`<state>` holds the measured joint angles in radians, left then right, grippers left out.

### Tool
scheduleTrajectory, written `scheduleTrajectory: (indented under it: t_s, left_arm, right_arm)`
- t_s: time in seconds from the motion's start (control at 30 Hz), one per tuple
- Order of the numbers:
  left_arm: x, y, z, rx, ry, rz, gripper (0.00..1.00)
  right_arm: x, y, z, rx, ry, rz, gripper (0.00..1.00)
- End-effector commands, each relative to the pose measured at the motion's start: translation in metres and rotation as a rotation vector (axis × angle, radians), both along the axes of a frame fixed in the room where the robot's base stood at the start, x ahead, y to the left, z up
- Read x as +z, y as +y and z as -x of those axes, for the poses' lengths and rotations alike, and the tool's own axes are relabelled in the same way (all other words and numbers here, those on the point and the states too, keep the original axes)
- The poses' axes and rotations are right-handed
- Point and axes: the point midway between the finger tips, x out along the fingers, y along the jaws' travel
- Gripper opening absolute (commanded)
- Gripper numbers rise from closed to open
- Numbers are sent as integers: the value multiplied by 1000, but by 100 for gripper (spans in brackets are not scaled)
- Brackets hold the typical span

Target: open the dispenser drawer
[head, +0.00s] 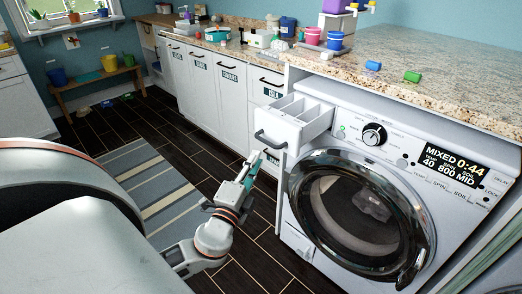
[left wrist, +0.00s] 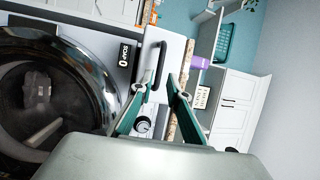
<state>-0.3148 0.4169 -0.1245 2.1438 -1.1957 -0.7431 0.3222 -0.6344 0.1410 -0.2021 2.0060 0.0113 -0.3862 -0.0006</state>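The dispenser drawer (head: 310,118) is pulled out of the washing machine (head: 425,200) at its upper left, and its white compartments show from above in the head view. Its dark bar handle (head: 268,140) is on the drawer front. In the left wrist view the two green fingers of the left gripper (left wrist: 157,88) are spread apart, with the handle (left wrist: 158,65) just beyond the tips. My right gripper is in neither view.
The round washer door (head: 362,215) is shut below the drawer. White cabinets (head: 200,85) stand to the left. A striped rug (head: 150,185) lies on open floor.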

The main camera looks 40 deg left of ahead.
Motion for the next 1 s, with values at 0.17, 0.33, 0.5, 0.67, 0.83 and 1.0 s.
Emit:
scheduleTrajectory:
  t_s: [0.17,0.33,0.5,0.67,0.83,1.0]
  left_arm:
    - [-5,-7,22,1,2,2,16]
    - [-5,-10,30,0,0,0,16]
    - [-5,-10,31,0,0,0,16]
    - [-5,-10,30,0,0,0,16]
    - [-5,-10,30,0,0,0,16]
    - [-20,-13,32,-8,35,43,16]
  right_arm:
    - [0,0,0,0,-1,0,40]
    - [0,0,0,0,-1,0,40]
    - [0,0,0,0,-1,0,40]
    - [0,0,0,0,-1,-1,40]
    - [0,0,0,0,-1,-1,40]
    - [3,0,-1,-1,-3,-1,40]
